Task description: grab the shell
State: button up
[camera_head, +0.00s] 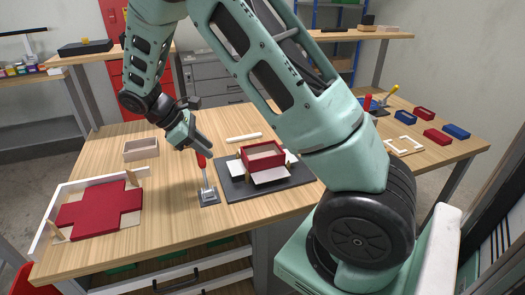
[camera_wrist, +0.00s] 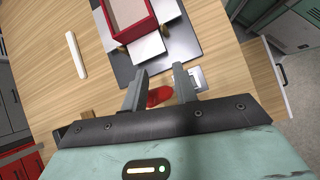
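No part is labelled as the shell. A red box (camera_head: 263,156) with a beige inside and white flaps sits on a dark plate (camera_head: 237,187); it also shows at the top of the wrist view (camera_wrist: 128,18). A small open beige tray (camera_head: 141,150) stands at the left back of the table. My gripper (camera_head: 207,151) is above a red-handled clamp (camera_head: 208,193), left of the box. In the wrist view, my gripper's two fingers (camera_wrist: 160,72) are apart, with the red handle (camera_wrist: 160,96) seen between them; contact with it is unclear.
A red cross-shaped sheet (camera_head: 100,208) lies in a white frame at the left. A white stick (camera_head: 244,137) lies behind the box. Red and blue trays (camera_head: 436,137) and a second clamp stand at the right. My arm covers the middle right.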

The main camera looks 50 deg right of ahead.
jog(key=w+d+n+g+h, duration=0.2)
jog(key=w+d+h, duration=0.2)
jog(key=w+d, duration=0.15)
jog(key=p, duration=0.3)
send_near(264, 151)
jog(key=shift+d, duration=0.95)
jog(key=s+d+p, duration=0.1)
jog(key=s+d+f+p, duration=0.1)
jog(key=s+d+p, duration=0.1)
jog(key=shift+d+f, duration=0.2)
jog(key=shift+f, duration=0.15)
jog(key=shift+s+d+f, duration=0.15)
jog(key=shift+d+f, duration=0.05)
jog(key=shift+f, duration=0.05)
jog(key=shift+c, duration=0.3)
grip_shut()
